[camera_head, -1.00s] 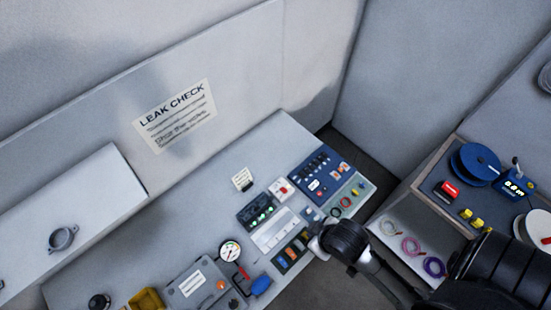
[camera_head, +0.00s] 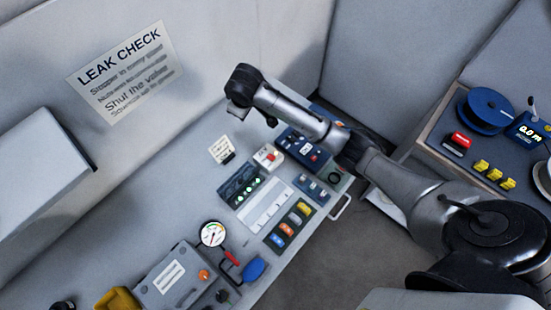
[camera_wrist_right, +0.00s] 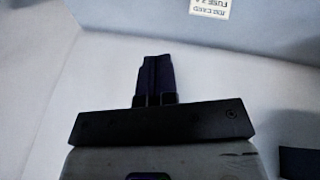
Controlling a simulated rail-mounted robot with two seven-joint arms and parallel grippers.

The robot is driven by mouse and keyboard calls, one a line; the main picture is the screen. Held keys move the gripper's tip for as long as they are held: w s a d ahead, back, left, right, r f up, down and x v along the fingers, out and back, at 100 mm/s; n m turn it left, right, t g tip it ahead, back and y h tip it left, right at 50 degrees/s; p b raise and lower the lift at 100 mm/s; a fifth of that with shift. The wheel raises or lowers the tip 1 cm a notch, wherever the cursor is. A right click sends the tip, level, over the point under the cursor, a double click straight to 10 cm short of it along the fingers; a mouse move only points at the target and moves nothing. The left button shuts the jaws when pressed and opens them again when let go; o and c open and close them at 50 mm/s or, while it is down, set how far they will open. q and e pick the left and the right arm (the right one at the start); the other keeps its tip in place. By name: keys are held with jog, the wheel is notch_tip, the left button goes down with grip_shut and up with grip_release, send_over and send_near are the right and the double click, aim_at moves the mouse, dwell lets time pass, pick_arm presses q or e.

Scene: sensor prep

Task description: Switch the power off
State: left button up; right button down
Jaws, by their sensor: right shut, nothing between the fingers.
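A white box with a red switch or button (camera_head: 268,157) stands on the grey bench, beside a dark unit with green lights (camera_head: 241,186). Which control is the power switch cannot be read. My right arm reaches in from the right over the bench, its wrist near the back wall, above and behind the white box. In the right wrist view my right gripper (camera_wrist_right: 155,62) is shut and empty, its dark fingers together, over a plain pale surface. The blue panel (camera_head: 302,149) is partly covered by my right arm. My left gripper is not in view.
A small card (camera_head: 221,149) stands behind the white box; a card also shows in the right wrist view (camera_wrist_right: 210,8). A pressure gauge (camera_head: 212,234), a grey case (camera_head: 168,278) and a tray of coloured fuses (camera_head: 290,228) are nearer. A leak check sign (camera_head: 122,72) hangs on the wall.

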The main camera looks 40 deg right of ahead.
aim_at(273, 160)
jog(key=s+f+m+g, duration=0.1)
jog(key=s+f+g, duration=0.1)
jog(key=f, duration=0.4)
jog(key=s+d+f+g, duration=0.1)
jog(key=s+f+g, duration=0.1)
jog(key=s+f, duration=0.2)
jog(key=s+d+f+m+g+y+b, duration=0.1)
jog(key=s+f+g, duration=0.1)
jog(key=f, duration=0.8)
jog(key=shift+s+d+f+m, duration=0.2)
jog(key=shift+s+d+m, duration=0.1)
jog(key=shift+s, duration=0.15)
jog(key=shift+s+f, duration=0.15)
jog(key=shift+f, duration=0.45)
jog(key=shift+f, duration=0.1)
